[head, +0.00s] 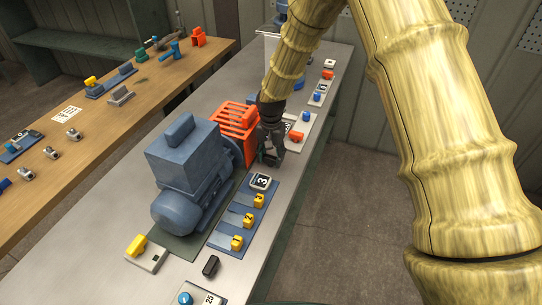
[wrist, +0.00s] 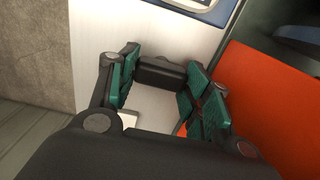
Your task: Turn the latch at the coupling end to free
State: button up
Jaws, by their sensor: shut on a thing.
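My gripper (head: 270,158) is low over the metal bench, beside the orange slatted guard (head: 237,118) at the far end of the blue-grey motor. In the wrist view my gripper (wrist: 162,76) has its green pads at either end of a small black block, which I take for the latch (wrist: 160,72). The pads are closed on its ends. The latch's base is partly hidden by the fingers, and the head view hides the latch behind my gripper. A similar black block (head: 210,266) stands at the near end of the motor.
The motor (head: 187,160) stands left of my gripper. A blue panel with yellow switches (head: 236,242) and a "3" label (head: 260,182) lies nearer. Orange and blue fittings (head: 296,136) sit beyond. A wooden bench (head: 100,140) is at left; open floor is at right.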

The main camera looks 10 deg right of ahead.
jog(key=shift+r+n, duration=0.15)
jog(key=shift+n, duration=0.15)
jog(key=n, duration=0.3)
jog(key=shift+n, duration=0.3)
jog(key=n, duration=0.4)
jog(key=shift+n, duration=0.3)
jog(key=n, duration=0.4)
jog(key=shift+n, duration=0.3)
jog(key=shift+r+n+p, duration=0.1)
jog(key=shift+n+p, duration=0.2)
jog(key=shift+n, duration=1.9)
jog(key=o, duration=1)
jog(key=shift+d, duration=0.1)
jog(key=shift+o, duration=0.2)
